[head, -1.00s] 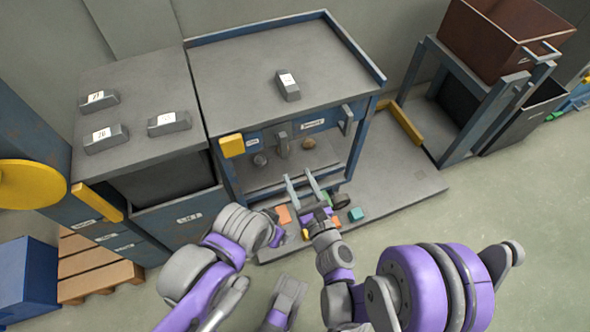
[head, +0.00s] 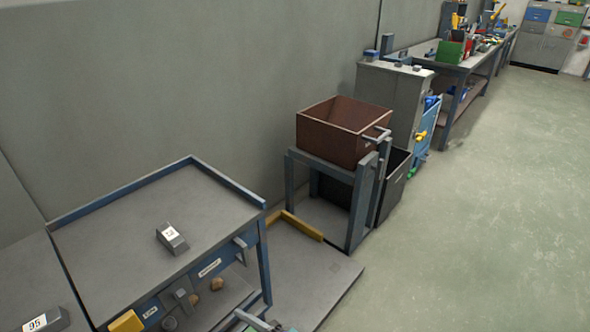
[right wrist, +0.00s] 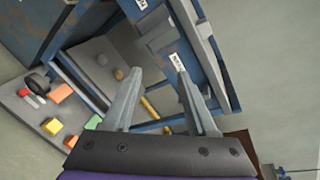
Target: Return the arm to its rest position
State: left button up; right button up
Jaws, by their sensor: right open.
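My right gripper (right wrist: 160,76) shows in the right wrist view with its two grey fingers apart and nothing between them. It points toward the front of the blue-framed grey station (right wrist: 95,85), whose open bay holds small round pieces (right wrist: 119,74). A grey bar at the bottom edge of the head view may be part of my right gripper; I cannot tell. My left gripper is out of view.
Colored blocks (right wrist: 62,94) lie on the low platform in the right wrist view. In the head view a brown bin (head: 343,130) sits on a stand right of the station. A grey cabinet (head: 395,105) and a workbench (head: 450,65) stand beyond. The floor at right is clear.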

jog(key=s+d+f+n+g+h, duration=0.1)
jog(key=s+d+n+h, duration=0.35)
jog(key=d, duration=0.55)
jog(key=s+d+f+n+g+h, duration=0.15)
jog(key=s+d+n+h, duration=0.3)
jog(key=d, duration=0.45)
jog(key=s+d+n+g+h, duration=0.25)
jog(key=s+d+n, duration=0.35)
jog(key=d, duration=0.4)
pick_arm(q)
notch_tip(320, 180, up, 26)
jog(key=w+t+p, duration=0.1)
jog(key=p, duration=2.1)
jog(key=shift+p, duration=0.3)
pick_arm(e)
notch_tip(320, 180, up, 26)
jog(key=w+t, duration=0.1)
jog(key=shift+w+d+f+t+h, duration=0.15)
jog(key=shift+d+f+t+h, duration=0.15)
jog(key=shift+d+h, duration=0.15)
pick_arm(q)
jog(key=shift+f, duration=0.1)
pick_arm(e)
jog(key=shift+a, duration=0.1)
